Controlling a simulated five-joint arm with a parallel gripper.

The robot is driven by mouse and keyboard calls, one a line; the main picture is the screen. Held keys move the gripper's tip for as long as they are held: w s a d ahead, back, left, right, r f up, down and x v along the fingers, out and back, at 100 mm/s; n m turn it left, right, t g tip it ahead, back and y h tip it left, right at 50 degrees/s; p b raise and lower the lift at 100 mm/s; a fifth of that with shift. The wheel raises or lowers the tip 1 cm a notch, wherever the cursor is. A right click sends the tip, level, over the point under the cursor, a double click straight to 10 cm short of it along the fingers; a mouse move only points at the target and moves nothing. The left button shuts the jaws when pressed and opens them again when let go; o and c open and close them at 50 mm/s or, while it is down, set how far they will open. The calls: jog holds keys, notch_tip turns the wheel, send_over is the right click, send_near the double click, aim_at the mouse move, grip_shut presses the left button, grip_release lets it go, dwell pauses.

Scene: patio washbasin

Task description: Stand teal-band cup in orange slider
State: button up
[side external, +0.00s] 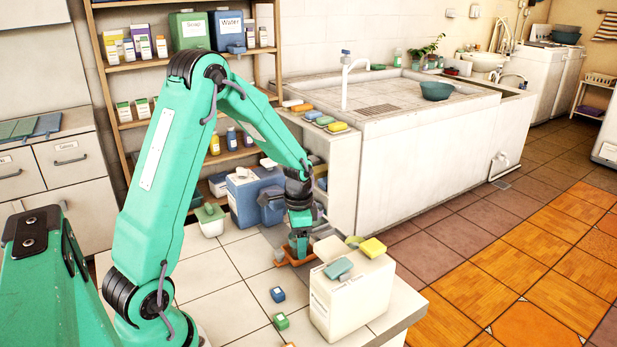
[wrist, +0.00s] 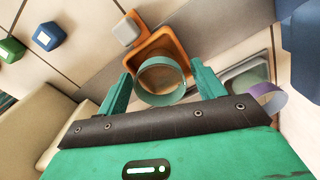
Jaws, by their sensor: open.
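The orange slider (wrist: 178,37) lies below my gripper and shows partly in the side view (side external: 284,263). The teal-band cup (wrist: 161,98) has its round mouth toward the wrist camera and looks upright. It overlaps the near part of the slider and appears to be in it, though its base is hidden. My gripper (wrist: 163,79) is open, with one teal finger on each side of the cup. I cannot tell whether either finger touches it. In the side view my gripper (side external: 299,246) points down over the slider, and the cup is mostly hidden there.
A purple-band piece (wrist: 268,97) and a grey tray (wrist: 246,78) are close at the right. A large cream container (side external: 350,295) stands near my gripper. Blue (side external: 278,294) and green (side external: 281,321) blocks lie on the tiles.

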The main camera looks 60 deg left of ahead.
jog(key=shift+r, duration=0.1)
notch_tip(320, 180, up, 12)
dwell(0.6)
dwell(0.5)
jog(key=s+d+r+n+t, duration=0.2)
jog(key=s+d+r, duration=0.2)
jog(key=s+d, duration=0.3)
jog(key=s+d+r+n+t, duration=0.2)
jog(key=s+d+r, duration=0.3)
jog(key=s+d, duration=0.3)
jog(key=shift+s+r+t, duration=0.15)
jog(key=shift+s+t, duration=0.15)
jog(key=shift+t, duration=0.5)
